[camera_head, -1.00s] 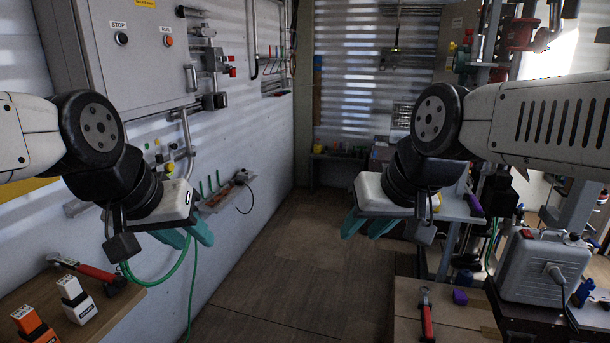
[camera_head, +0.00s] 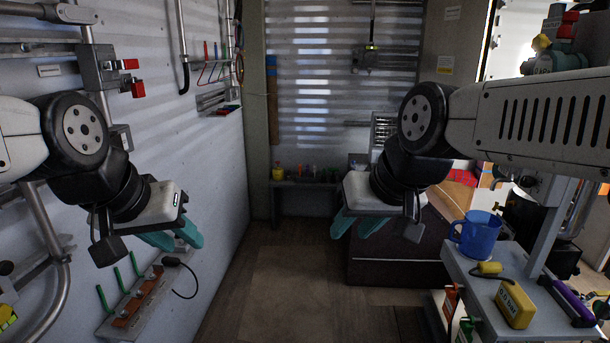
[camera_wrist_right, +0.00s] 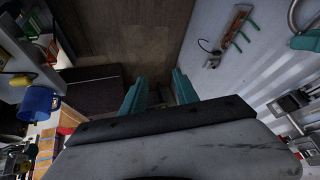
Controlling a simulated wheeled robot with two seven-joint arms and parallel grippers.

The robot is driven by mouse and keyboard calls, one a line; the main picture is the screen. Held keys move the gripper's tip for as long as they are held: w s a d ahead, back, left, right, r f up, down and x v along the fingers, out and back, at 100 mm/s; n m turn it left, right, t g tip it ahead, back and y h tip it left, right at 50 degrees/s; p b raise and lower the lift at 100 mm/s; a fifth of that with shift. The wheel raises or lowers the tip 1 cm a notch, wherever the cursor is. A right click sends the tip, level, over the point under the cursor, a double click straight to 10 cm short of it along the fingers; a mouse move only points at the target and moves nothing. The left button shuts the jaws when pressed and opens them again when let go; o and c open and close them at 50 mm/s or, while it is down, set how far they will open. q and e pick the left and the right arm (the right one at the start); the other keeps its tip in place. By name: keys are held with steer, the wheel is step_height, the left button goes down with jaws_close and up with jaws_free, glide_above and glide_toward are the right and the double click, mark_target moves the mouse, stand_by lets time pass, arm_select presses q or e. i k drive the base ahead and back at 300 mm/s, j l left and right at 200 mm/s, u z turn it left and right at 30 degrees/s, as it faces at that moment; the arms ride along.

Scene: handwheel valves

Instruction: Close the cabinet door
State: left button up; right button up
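No cabinet door can be made out for certain in the views now. A low dark cabinet-like box (camera_head: 395,262) stands on the floor at the back right, partly hidden behind my right gripper; I cannot tell whether it has a door. My left gripper (camera_head: 178,240) has teal fingers, spread apart and empty, in front of the left wall. My right gripper (camera_head: 357,230) hangs in front of the dark box, well apart from it. In the right wrist view its fingers (camera_wrist_right: 158,92) are open with nothing between them.
A grey shelf (camera_head: 490,300) at the right holds a blue mug (camera_head: 478,236) and a yellow device (camera_head: 515,304). A tool rack (camera_head: 138,305) and pipes line the left wall. A low bench (camera_head: 305,185) stands at the back. The wooden floor (camera_head: 285,275) between is clear.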

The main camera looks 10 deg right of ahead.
mark_target(456, 30)
steer(key=i+l+z, duration=0.15)
steer(key=i+z, duration=0.25)
steer(key=i, duration=0.25)
steer(key=i+z, duration=0.4)
steer(key=i, duration=0.25)
steer(key=i+j+z, duration=0.4)
steer(key=i, duration=0.2)
steer(key=i+j+z, duration=0.1)
steer(key=i+z, duration=0.15)
steer(key=i, duration=0.25)
steer(key=i+j, duration=0.15)
steer(key=i, duration=0.4)
steer(key=i+j, duration=0.15)
steer(key=i, duration=0.35)
steer(key=i+l+z, duration=0.1)
steer(key=i+l, duration=0.05)
steer(key=i, duration=0.1)
